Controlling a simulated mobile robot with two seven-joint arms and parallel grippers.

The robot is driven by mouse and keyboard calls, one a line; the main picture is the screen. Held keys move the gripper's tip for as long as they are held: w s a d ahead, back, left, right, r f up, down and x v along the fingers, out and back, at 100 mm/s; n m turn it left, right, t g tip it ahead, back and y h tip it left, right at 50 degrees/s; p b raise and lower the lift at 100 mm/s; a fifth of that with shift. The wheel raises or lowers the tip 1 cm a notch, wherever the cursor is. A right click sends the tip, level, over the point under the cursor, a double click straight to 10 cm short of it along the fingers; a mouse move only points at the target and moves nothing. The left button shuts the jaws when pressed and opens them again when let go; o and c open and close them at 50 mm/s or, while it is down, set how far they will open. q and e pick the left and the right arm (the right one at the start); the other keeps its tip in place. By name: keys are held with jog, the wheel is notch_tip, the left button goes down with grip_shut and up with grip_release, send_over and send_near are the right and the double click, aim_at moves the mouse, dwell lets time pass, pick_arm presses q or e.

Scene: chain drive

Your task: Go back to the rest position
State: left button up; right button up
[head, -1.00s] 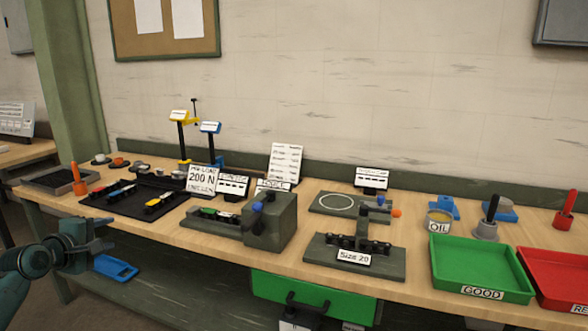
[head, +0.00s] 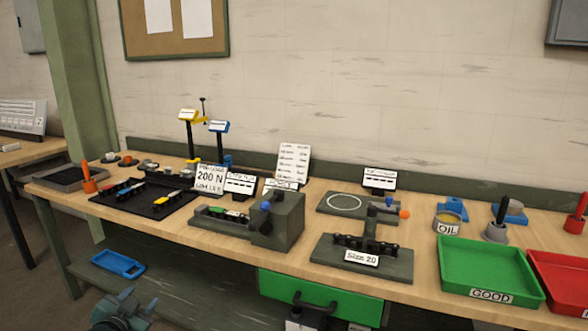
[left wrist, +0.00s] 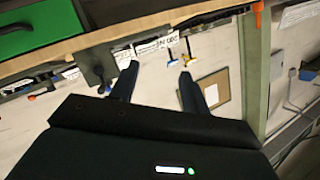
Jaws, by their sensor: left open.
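My left gripper (head: 124,300) is low at the left edge of the head view, below and in front of the workbench (head: 150,229). In the left wrist view its two fingers (left wrist: 156,84) stand apart with nothing between them. The wrist view is turned over, with the bench edge along the top. My right gripper is in neither view.
The bench holds a black tool mat (head: 150,196), a grey fixture block (head: 277,220), a "Size 20" stand (head: 400,268), a green GOOD tray (head: 490,264) and a red tray (head: 560,275). A blue tray (head: 117,265) lies on the lower shelf. A green drawer (head: 318,293) is under the bench.

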pick_arm(q)
jog(key=s+d+f+g+h, duration=0.2)
jog(key=s+d+f+h, duration=0.1)
jog(key=s+d+f, duration=0.95)
jog(key=s+d+f+n+g, duration=0.1)
jog(key=s+d, duration=0.3)
jog(key=s, duration=0.4)
jog(key=s+d+f+n+g+h, duration=0.1)
jog(key=s+d, duration=0.4)
jog(key=s, duration=0.4)
jog(key=shift+d+f+g, duration=0.2)
jog(key=shift+g, duration=0.2)
